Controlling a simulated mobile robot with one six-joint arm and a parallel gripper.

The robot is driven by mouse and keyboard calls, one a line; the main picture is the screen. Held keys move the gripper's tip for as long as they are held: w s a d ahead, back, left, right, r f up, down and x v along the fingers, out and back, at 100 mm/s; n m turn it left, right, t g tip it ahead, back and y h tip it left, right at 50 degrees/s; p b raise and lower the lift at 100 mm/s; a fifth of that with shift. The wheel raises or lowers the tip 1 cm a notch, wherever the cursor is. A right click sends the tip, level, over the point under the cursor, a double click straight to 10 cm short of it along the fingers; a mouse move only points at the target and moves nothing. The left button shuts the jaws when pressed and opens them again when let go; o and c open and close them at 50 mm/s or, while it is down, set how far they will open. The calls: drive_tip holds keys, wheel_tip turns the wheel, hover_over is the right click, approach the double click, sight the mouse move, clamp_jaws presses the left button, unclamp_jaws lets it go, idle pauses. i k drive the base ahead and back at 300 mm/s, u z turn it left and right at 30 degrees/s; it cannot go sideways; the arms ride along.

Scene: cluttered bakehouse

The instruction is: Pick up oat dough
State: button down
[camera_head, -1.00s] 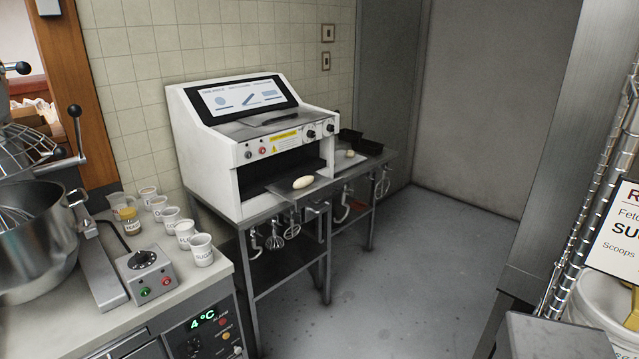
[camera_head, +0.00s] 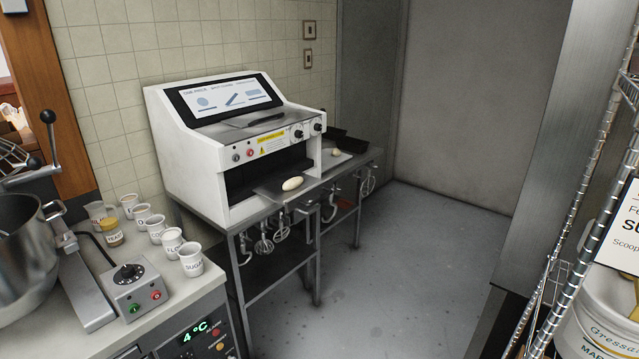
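A pale, oval dough piece (camera_head: 292,184) lies on the flat metal shelf at the front opening of a white machine (camera_head: 185,160). A smaller pale dough piece (camera_head: 335,152) lies farther right on the metal table, beside dark pans. I cannot tell from this view which of the two is the oat dough. My gripper is not in view.
A steel table (camera_head: 345,173) carries the machine, with whisks and hooks hanging below its front. Dark pans (camera_head: 350,142) stand at its right end. A counter with several labelled cups (camera_head: 191,260) and a mixer bowl (camera_head: 25,245) is at left. A wire rack (camera_head: 590,190) stands right. The grey floor (camera_head: 400,270) between is clear.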

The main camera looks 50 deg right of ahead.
sight(293, 184)
drive_tip(key=u, duration=0.8)
drive_tip(key=k, duration=0.1)
drive_tip(key=z, duration=2.25)
drive_tip(key=k, duration=0.9)
drive_tip(key=u, duration=0.15)
drive_tip(key=i, duration=0.9)
drive_tip(key=z, duration=0.05)
